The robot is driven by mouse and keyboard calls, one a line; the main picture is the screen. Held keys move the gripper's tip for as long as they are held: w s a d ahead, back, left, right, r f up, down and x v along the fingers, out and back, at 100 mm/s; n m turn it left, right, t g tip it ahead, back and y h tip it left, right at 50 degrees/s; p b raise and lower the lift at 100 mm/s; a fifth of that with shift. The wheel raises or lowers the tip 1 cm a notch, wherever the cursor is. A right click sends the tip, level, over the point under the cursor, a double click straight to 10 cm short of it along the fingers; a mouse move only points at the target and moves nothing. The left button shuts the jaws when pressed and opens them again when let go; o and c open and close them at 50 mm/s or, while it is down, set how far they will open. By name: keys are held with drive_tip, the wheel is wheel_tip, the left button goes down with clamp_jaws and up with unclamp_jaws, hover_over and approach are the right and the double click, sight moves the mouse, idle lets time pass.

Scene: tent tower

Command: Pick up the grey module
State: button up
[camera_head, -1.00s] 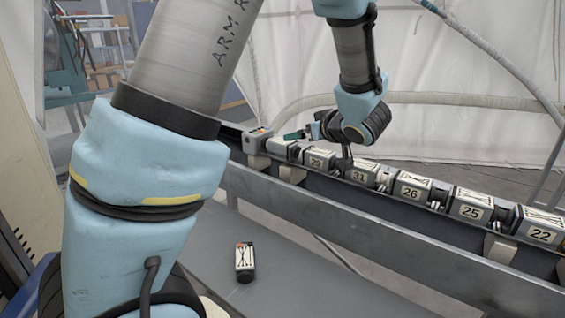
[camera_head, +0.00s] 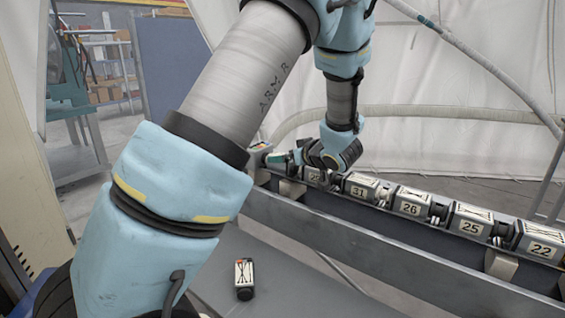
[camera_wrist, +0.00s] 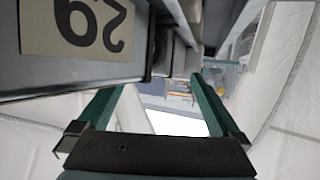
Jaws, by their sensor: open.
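A row of grey modules with numbered labels sits on a rail; module 31 (camera_head: 358,188), module 26 (camera_head: 411,201), module 25 (camera_head: 468,222) and module 22 (camera_head: 541,243) show clearly. Module 29 (camera_head: 314,174) is partly hidden behind my wrist. In the wrist view its grey body and upside-down label (camera_wrist: 82,28) fill the upper left, close beside my gripper. My gripper (camera_wrist: 152,92) has two green fingers, spread apart with nothing between them. In the head view my gripper (camera_head: 293,157) is near the rail's far left end. I cannot tell which module is meant.
A small loose dark module (camera_head: 244,279) with a white label lies on the lower grey shelf (camera_head: 300,290). A box with a coloured top (camera_head: 260,148) stands at the rail's left end. A long metal beam (camera_head: 390,255) runs in front of the rail. White tent fabric hangs behind.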

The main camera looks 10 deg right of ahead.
drive_tip(key=shift+w+a+f, duration=0.1)
drive_tip(key=shift+w+a, duration=0.05)
drive_tip(key=shift+w, duration=0.2)
drive_tip(key=shift+c, duration=0.2)
drive_tip(key=shift+s+f, duration=0.1)
clamp_jaws()
idle(0.4)
